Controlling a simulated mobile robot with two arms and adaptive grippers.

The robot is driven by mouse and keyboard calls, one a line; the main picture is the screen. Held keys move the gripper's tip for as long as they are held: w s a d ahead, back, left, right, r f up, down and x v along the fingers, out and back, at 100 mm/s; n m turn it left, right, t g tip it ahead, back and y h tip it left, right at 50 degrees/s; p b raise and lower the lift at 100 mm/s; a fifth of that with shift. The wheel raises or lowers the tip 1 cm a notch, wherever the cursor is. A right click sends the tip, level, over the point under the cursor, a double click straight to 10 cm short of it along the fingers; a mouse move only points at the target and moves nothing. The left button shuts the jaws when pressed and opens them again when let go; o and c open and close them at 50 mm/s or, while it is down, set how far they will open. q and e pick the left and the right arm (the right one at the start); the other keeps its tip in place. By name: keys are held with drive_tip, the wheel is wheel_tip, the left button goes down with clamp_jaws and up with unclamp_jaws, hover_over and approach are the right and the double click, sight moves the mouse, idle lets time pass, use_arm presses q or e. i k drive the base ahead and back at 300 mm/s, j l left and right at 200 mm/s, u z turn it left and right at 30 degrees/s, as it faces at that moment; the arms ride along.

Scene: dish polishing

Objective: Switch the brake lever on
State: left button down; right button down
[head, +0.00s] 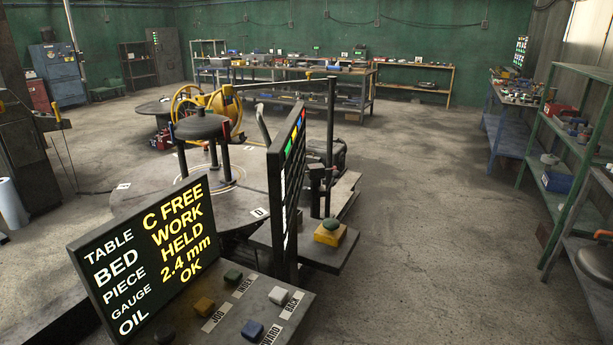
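Neither of my grippers is in the head view. I cannot identify the brake lever for certain. A curved grey bar (263,124) rises behind the dark round head (201,127) of the machine, and a dark upright post (317,188) stands at its right. The head sits on posts over a round grey table (140,200). A black display (140,262) in front reads TABLE C FREE, BED WORK, PIECE HELD, GAUGE 2.4 mm, OIL OK.
A button panel (215,328) with several coloured buttons is at the front. A yellow box (328,236) with a green button sits on a ledge right of a dark upright panel (276,205). A green shelf rack (546,150) stands right. The floor (430,190) between is clear.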

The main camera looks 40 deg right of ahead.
sight(336, 174)
drive_tip(key=i+l+u, duration=0.3)
drive_tip(key=l, duration=0.9)
drive_tip(key=l+u, duration=0.25)
drive_tip(key=l, duration=3.45)
